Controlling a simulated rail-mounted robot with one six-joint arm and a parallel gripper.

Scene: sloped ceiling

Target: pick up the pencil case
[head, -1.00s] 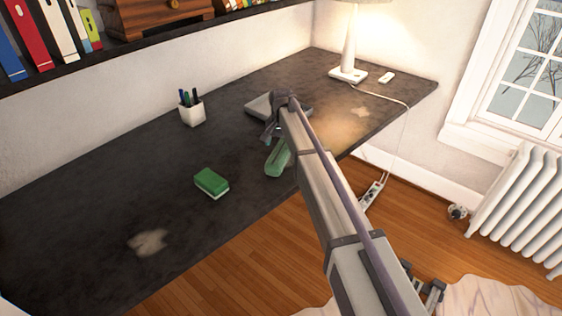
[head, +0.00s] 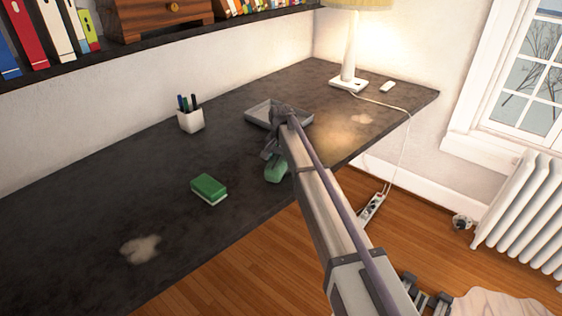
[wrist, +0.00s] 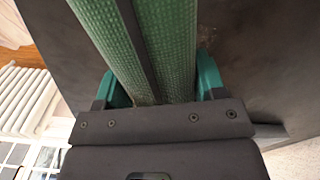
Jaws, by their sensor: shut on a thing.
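The pencil case (head: 276,170) is green and rounded in the head view, near the desk's front edge, partly hidden by my gripper and arm. In the wrist view the case (wrist: 172,45) is large, textured green with a dark stripe along its length, and runs out of the top of the picture. My gripper (head: 271,150) is shut on it. In the wrist view the teal fingers of my gripper (wrist: 161,85) flank the case on both sides. I cannot tell whether the case is clear of the desk.
A shelf (head: 60,70) overhangs the back.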

